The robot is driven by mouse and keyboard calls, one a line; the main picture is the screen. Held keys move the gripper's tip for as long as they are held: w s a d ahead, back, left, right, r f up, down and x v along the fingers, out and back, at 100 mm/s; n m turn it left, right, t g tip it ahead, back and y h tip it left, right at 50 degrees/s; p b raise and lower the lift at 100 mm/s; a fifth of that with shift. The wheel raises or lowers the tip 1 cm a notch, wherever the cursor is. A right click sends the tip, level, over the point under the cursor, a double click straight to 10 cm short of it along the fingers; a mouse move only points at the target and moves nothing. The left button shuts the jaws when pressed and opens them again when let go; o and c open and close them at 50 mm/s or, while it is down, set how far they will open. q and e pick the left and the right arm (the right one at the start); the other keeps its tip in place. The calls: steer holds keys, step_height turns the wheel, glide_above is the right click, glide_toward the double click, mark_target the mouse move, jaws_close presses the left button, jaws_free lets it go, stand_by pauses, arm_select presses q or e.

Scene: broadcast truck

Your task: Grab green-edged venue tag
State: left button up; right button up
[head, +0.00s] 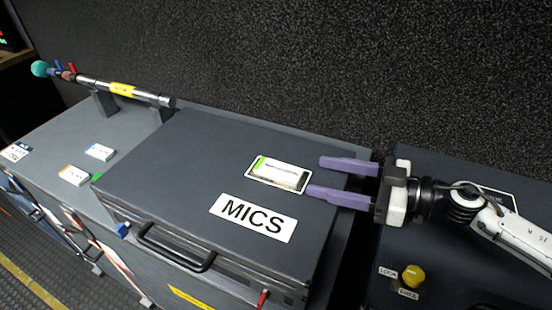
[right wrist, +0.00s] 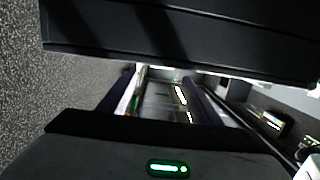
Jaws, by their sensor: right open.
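The green-edged venue tag (head: 284,174) is a white card with a green strip at its left end, in a dark holder with a pale outline. It lies flat on the lid of the dark MICS case (head: 190,150), above the white MICS label. My right gripper (head: 317,176) reaches in from the right, its two purple fingers apart. The fingertips are by the tag's right end, with nothing seen gripped between them; their height above the lid is hard to judge. In the right wrist view I cannot make out the tag. My left gripper is out of view.
Two small cards, one orange-edged (head: 77,176) and one blue-edged (head: 100,152), lie on the grey surface at left. A boom pole (head: 122,90) rests behind them. A yellow knob (head: 413,275) stands at the lower right. A dark textured wall (head: 300,70) rises behind.

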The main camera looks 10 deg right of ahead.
mark_target(280, 170)
steer(key=x, duration=0.3)
steer(key=shift+s+r, duration=0.1)
steer(key=shift+s, duration=0.05)
steer(key=p+x, duration=0.1)
steer(key=x, duration=0.4)
steer(key=shift+a, duration=0.15)
steer(key=c, duration=1.1)
steer(key=shift+c, duration=0.2)
